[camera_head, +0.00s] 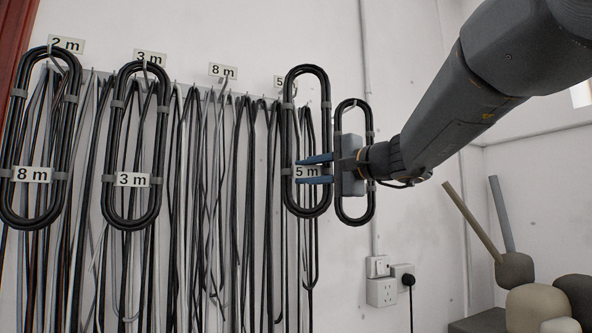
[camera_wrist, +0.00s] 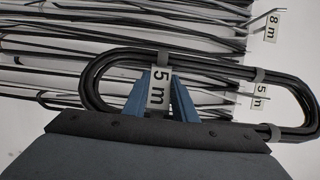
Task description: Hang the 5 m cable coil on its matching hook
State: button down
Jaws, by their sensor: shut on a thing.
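The 5 m coil (camera_head: 325,125), a long black loop with a white 5 m tag (camera_head: 307,171), is upright against the cable wall. My gripper (camera_head: 301,170) has its blue fingers shut on the coil at the tag; the coil also shows in the wrist view (camera_wrist: 215,66) with the fingers (camera_wrist: 160,98) at its tag. The 5 m wall sign (camera_head: 279,81) is partly covered by the coil's upper end; it also shows in the wrist view (camera_wrist: 260,97) beside the coil. The hook by that sign is not clear, and I cannot tell whether the coil touches it.
An 8 m tagged coil (camera_head: 18,120) hangs under the 2 m sign (camera_head: 67,44). A 3 m coil (camera_head: 111,130) hangs under the 3 m sign (camera_head: 149,57). Loose cables hang below the 8 m sign (camera_head: 222,71). A smaller coil (camera_head: 371,150) is right, partly behind my gripper.

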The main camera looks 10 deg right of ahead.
jog(key=w+a+f, duration=0.1)
jog(key=w+f, duration=0.1)
jog(key=w, duration=0.6)
jog(key=shift+w+a+f, duration=0.15)
jog(key=shift+a, duration=0.2)
dwell(0.8)
jog(key=shift+f+b, duration=0.2)
jog(key=shift+b, duration=0.25)
dwell(0.5)
jog(key=c, duration=1.4)
grip_release()
jog(key=shift+o, duration=0.2)
jog(key=shift+f, duration=0.1)
jog(key=b+v, duration=0.3)
jog(key=v, duration=0.4)
jog(key=shift+s+d, duration=0.2)
jog(key=shift+s, duration=0.15)
